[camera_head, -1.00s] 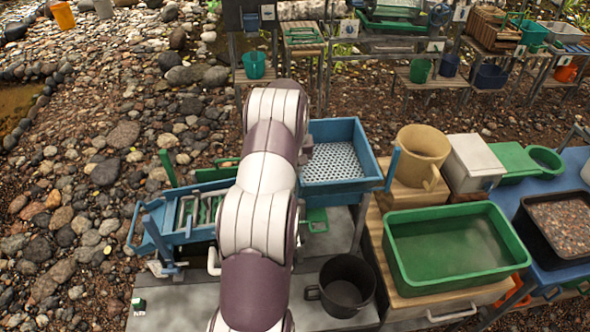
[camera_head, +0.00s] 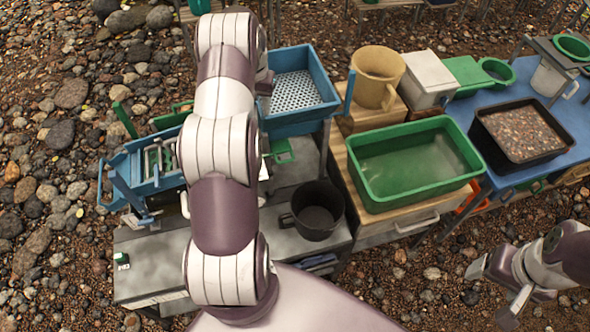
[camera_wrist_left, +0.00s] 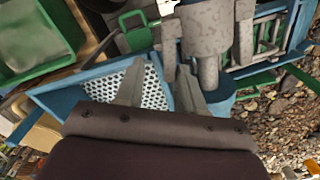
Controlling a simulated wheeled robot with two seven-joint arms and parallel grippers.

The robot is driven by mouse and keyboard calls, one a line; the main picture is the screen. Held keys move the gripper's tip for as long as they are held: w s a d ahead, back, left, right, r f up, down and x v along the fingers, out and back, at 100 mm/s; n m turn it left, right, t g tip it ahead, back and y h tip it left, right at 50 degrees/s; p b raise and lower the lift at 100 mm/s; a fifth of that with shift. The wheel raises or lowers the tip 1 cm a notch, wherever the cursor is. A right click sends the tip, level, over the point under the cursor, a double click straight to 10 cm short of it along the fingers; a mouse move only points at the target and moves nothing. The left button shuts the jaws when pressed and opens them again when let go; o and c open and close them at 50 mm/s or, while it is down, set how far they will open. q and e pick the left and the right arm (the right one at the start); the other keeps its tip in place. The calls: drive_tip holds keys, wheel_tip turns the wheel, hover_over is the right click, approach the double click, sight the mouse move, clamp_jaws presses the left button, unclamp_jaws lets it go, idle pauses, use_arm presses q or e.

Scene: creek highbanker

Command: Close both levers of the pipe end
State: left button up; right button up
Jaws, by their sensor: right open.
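In the left wrist view, a grey pipe end (camera_wrist_left: 207,28) with a narrower neck stands over a round blue part. A grey lever (camera_wrist_left: 171,42) runs along its left side and another lever (camera_wrist_left: 245,32) along its right side, both roughly parallel to the body. I cannot tell how far each is swung. My left gripper (camera_wrist_left: 160,68) is open, its right fingertip close to the left lever and neck; contact is unclear. In the head view my left arm hides the pipe end and left gripper. My right gripper (camera_head: 497,287) is open and empty at the lower right.
A blue sieve box (camera_head: 330,75) stands right of my left arm, a blue sluice (camera_head: 118,168) left. A black pot (camera_head: 317,211), green tub (camera_head: 470,180) and tan jug (camera_head: 378,66) stand nearby. A blue table (camera_head: 545,130) holds a gravel tray (camera_head: 478,128).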

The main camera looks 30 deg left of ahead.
wheel_tip(320, 180, up, 8)
drive_tip(key=p, duration=0.6)
use_arm(q)
drive_tip(key=d+r+m, duration=0.3)
drive_tip(key=r+m, duration=0.4)
drive_tip(key=r, duration=0.7)
drive_tip(key=s+d+f+n+b, duration=0.1)
drive_tip(key=s+d+f+b, duration=0.7)
drive_tip(key=d, duration=0.4)
drive_tip(key=s+d+f+n+t+b, duration=0.1)
drive_tip(key=s+d+f+n+b, duration=0.1)
drive_tip(key=s+d+f+b, duration=0.7)
drive_tip(key=s+d+b, duration=0.1)
drive_tip(key=d+b, duration=0.1)
drive_tip(key=d, duration=0.1)
drive_tip(key=shift+d+f, duration=0.15)
drive_tip(key=shift+d, duration=0.1)
use_arm(e)
wheel_tip(320, 180, down, 20)
